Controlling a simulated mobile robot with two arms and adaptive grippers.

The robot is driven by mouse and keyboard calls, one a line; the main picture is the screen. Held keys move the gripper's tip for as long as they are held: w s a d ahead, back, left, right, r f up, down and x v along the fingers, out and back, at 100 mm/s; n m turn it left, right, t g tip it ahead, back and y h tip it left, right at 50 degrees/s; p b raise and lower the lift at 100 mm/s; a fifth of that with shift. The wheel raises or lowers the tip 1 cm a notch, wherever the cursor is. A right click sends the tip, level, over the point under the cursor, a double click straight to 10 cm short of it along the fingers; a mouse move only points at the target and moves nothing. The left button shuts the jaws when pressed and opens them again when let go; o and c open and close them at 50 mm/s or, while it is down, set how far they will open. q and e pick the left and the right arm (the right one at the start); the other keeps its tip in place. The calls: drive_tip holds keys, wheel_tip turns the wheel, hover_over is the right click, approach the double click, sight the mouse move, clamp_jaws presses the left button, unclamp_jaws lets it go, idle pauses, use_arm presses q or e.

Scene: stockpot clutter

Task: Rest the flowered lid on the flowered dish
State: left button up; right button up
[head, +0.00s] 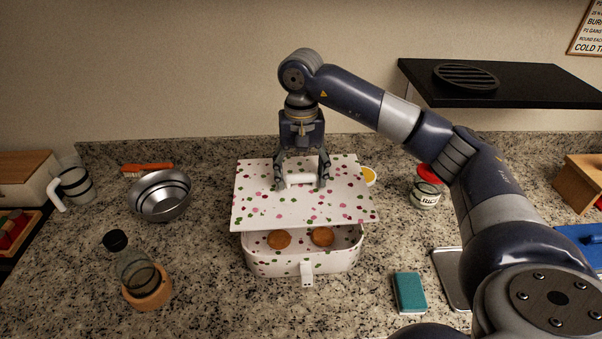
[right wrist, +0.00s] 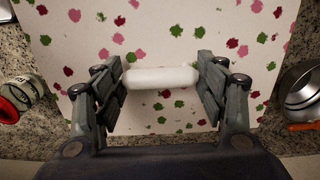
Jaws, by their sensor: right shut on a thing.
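The flowered lid (head: 300,210) is a white rectangular plate with pink, red and green flowers and a white bar handle. My right gripper (head: 302,183) is shut on this handle from above, and in the right wrist view its fingers (right wrist: 163,85) stand at both ends of the white handle. The lid (right wrist: 215,30) fills most of that view. The flowered dish (head: 285,266) is below the lid, which covers its back part. Its front stays open and shows two brown round items (head: 279,239) inside. Whether lid and dish touch is unclear. My left gripper is not in view.
A metal bowl (head: 160,195) and a bottle on a wooden ring (head: 148,290) stand left. A red-topped jar (head: 425,187), a teal sponge (head: 409,293) and a metal tray (head: 452,279) are right. A black shelf (head: 520,87) juts out at the upper right.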

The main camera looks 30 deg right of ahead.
drive_tip(key=shift+f+b, duration=0.7)
drive_tip(key=shift+f, duration=0.25)
wheel_tip(320, 180, down, 8)
drive_tip(key=b, duration=0.6)
drive_tip(key=shift+r, duration=0.15)
drive_tip(key=o, duration=1.3)
drive_tip(key=shift+o, duration=0.2)
drive_tip(key=shift+r, duration=0.1)
wheel_tip(320, 180, up, 12)
drive_tip(key=shift+f, duration=0.1)
